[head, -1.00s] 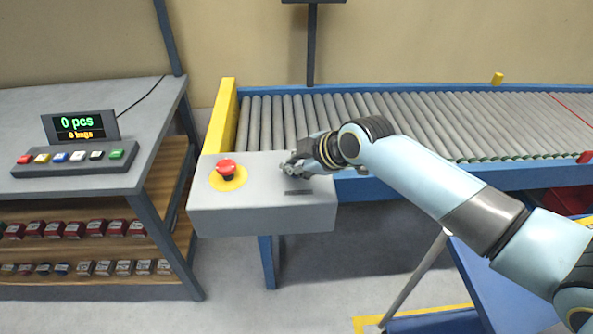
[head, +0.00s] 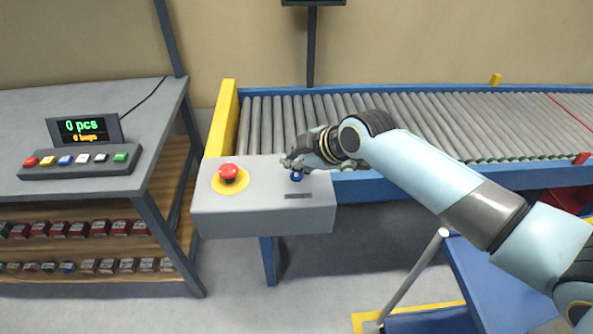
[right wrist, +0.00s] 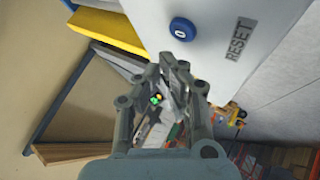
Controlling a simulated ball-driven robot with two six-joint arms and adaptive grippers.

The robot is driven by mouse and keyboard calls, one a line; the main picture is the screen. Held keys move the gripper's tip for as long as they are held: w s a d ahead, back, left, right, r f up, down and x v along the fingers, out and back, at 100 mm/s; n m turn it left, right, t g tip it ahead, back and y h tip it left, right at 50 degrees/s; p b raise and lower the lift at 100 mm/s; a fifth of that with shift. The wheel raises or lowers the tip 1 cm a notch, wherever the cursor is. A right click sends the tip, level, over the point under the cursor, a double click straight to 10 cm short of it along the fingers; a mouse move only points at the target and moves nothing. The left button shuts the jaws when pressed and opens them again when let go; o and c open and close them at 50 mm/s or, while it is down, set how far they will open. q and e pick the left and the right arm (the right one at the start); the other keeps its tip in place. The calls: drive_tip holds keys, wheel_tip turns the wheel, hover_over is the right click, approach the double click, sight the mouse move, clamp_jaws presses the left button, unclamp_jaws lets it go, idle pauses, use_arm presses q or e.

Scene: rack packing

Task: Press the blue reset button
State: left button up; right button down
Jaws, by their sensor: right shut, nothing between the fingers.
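The blue reset button (head: 297,176) is on the top of the grey control box (head: 262,210), at the conveyor's left end. My right gripper (head: 289,162) is just behind and above it in the head view, with its fingers shut and empty. In the right wrist view the round blue button (right wrist: 182,29) has a white mark and sits on the pale panel beside the word RESET. The fingertips (right wrist: 174,62) appear below the button there, and a gap shows between them and it. My left gripper is out of view.
A red emergency-stop button (head: 229,172) on a yellow disc is left of the blue one on the same box. The roller conveyor (head: 420,120) runs behind to the right. A bench at left carries a colored button strip (head: 80,163) and a display (head: 85,129).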

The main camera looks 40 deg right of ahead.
sight(295, 177)
drive_tip(key=shift+r+p, duration=1.6)
drive_tip(key=shift+r, duration=0.4)
drive_tip(key=shift+f, duration=0.1)
